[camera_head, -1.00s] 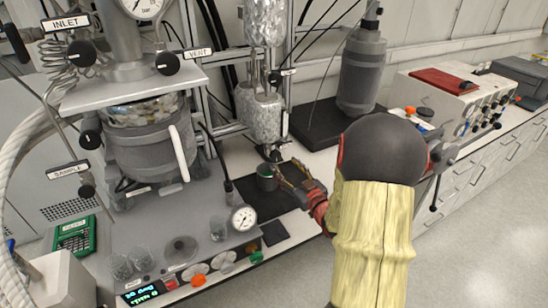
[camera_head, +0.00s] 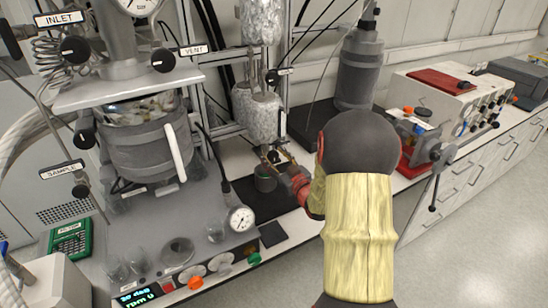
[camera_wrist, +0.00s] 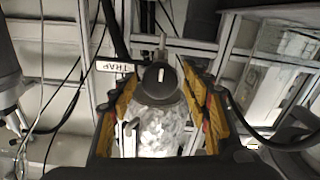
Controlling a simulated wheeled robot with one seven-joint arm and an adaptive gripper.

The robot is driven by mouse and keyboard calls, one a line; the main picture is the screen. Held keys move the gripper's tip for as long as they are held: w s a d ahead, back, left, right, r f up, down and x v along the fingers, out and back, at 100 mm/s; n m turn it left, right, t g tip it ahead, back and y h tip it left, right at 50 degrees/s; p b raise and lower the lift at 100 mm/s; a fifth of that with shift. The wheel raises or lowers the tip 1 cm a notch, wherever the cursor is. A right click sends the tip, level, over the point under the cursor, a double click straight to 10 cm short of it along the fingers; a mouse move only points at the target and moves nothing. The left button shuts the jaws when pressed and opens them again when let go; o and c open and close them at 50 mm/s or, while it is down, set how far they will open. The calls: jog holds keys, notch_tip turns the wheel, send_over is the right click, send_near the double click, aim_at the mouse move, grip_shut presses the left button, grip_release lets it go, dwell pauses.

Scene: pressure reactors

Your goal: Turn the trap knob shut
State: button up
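The trap knob (camera_wrist: 159,82) is round and black with a white mark that stands upright in the wrist view. Its TRAP label (camera_wrist: 115,67) is at its left. In the head view the knob (camera_head: 272,78) sits above the foil-wrapped trap vessel (camera_head: 263,118), beside a small label (camera_head: 286,71). My gripper (camera_head: 277,158) is below the knob in the head view, near the vessel's lower end. In the wrist view my gripper (camera_wrist: 160,91) is open, its fingers on either side of the knob with gaps showing. I see no contact; the remaining distance is unclear.
A dark cup (camera_head: 265,181) stands just below my gripper. A grey cylinder (camera_head: 359,70) stands behind my arm. Metal frame bars and black hoses surround the trap.

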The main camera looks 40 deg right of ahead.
jog(key=c, duration=1)
jog(key=shift+m, duration=0.3)
jog(key=m+p, duration=0.1)
jog(key=m, duration=0.2)
jog(key=shift+m+p, duration=0.3)
jog(key=shift+p, duration=0.05)
jog(key=m+p, duration=0.2)
jog(key=m, duration=0.2)
jog(key=shift+m, duration=0.3)
jog(key=m+p, duration=0.2)
jog(key=m, duration=0.2)
jog(key=shift+d+m, duration=0.1)
jog(key=shift+m, duration=0.2)
jog(key=shift+f+m+p, duration=0.1)
jog(key=shift+m+p, duration=1.25)
jog(key=shift+m, duration=0.95)
